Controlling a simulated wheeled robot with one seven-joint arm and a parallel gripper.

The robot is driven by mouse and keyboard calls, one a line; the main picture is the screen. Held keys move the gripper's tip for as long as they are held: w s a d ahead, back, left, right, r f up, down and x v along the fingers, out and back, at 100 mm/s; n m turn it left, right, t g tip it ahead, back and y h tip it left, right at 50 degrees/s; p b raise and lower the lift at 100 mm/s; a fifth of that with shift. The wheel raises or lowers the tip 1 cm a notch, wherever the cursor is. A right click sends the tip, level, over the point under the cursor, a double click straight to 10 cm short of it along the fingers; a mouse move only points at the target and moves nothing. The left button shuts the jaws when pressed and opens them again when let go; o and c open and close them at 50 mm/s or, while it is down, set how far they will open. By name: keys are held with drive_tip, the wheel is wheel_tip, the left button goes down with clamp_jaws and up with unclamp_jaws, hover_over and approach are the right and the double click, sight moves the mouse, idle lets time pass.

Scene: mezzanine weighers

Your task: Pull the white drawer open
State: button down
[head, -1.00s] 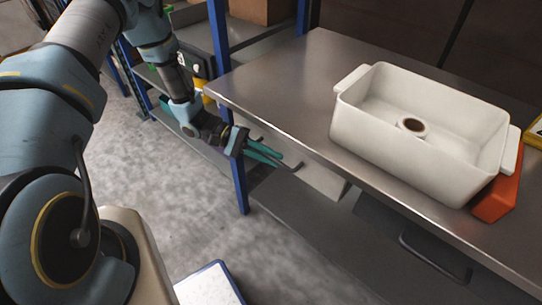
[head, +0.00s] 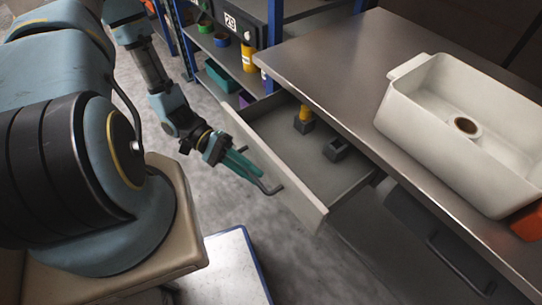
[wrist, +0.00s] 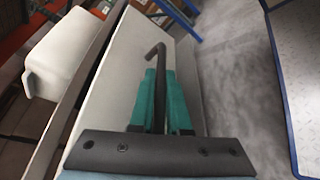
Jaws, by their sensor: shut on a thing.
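The white drawer (head: 318,213) stands pulled out from under the steel worktop in the head view, with its inside in sight. Its pale front panel also fills the middle of the wrist view (wrist: 112,75). My gripper (head: 250,173) is at the front panel, its teal fingers shut on the dark drawer handle (head: 270,188). One end of the handle sticks out past the fingertips, and it also shows in the wrist view (wrist: 156,58). A small dark block (head: 336,149) and a dark piece with a yellow top (head: 304,120) are in the drawer.
A white bin (head: 425,125) stands on the worktop (head: 330,50). A second, dark drawer (head: 420,225) lies to the right, below the worktop. A white platform with a blue edge (head: 235,265) is on the floor near my base. Blue-post shelving stands behind.

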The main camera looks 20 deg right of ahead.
drive_tip(key=shift+s+a, duration=0.2)
drive_tip(key=shift+a, duration=0.7)
drive_tip(key=shift+s+a, duration=0.2)
drive_tip(key=shift+a, duration=0.7)
drive_tip(key=c, duration=0.9)
unclamp_jaws()
drive_tip(key=b+v, duration=0.2)
drive_tip(key=v, duration=0.8)
drive_tip(key=shift+w+a+r, duration=0.2)
drive_tip(key=shift+w, duration=0.1)
